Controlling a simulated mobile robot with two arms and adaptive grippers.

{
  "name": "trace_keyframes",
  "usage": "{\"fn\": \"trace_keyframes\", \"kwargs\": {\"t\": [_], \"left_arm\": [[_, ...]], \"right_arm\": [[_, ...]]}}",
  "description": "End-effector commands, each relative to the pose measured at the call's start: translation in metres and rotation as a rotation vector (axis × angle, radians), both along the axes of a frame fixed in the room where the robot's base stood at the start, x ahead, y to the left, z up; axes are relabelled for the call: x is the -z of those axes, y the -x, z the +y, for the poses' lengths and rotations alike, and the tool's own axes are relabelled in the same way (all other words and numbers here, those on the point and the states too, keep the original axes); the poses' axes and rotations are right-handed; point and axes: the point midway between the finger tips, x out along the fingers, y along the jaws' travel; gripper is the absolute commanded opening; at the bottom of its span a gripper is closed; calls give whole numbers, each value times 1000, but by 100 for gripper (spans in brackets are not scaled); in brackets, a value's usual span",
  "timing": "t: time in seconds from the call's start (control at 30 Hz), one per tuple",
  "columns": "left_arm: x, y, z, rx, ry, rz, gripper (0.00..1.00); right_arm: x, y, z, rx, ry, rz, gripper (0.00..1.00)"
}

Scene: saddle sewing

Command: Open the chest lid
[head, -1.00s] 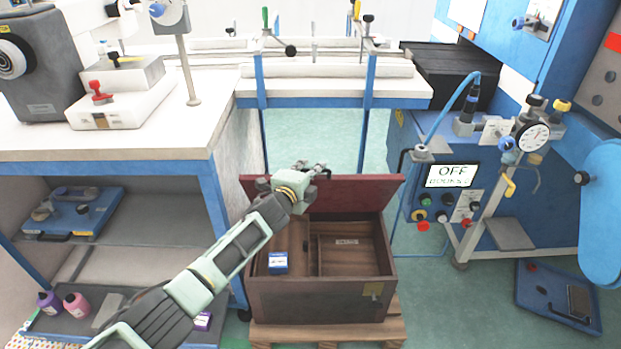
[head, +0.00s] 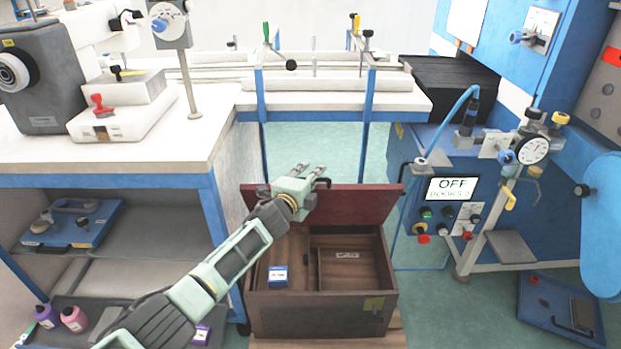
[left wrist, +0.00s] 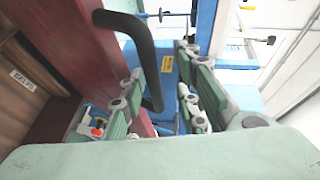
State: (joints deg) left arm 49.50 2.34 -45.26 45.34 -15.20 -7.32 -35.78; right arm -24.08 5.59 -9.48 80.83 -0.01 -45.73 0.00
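The wooden chest (head: 315,311) stands on the floor with its dark red lid (head: 362,203) raised at the back, so the inside shows. In the left wrist view the lid (left wrist: 88,60) is at the left, with a black bent handle (left wrist: 142,50) on it. My left gripper (head: 312,170) is at the lid's top edge, near the handle. In the left wrist view its fingers (left wrist: 160,98) are apart, and the handle's end lies in the picture between them; I cannot tell whether they touch it. My right gripper is not in view.
A small blue and white box (head: 278,276) lies in the chest's left part. A workbench (head: 110,163) with shelves stands close on the left. A blue machine with a screen reading OFF (head: 451,189) stands on the right. Green floor (head: 310,145) is free behind the chest.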

Motion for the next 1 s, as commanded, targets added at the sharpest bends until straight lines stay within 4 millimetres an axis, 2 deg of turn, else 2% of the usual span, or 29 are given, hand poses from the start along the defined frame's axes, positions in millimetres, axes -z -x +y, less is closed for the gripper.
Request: {"fn": "trace_keyframes", "kwargs": {"t": [0.27,0.47,1.0], "left_arm": [[1,3,2,0,1,1,29],[-1,15,9,-3,-2,1,29],[-12,78,34,0,0,3,29]], "right_arm": [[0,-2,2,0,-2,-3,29],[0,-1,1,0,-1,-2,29],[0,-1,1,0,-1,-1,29]]}}
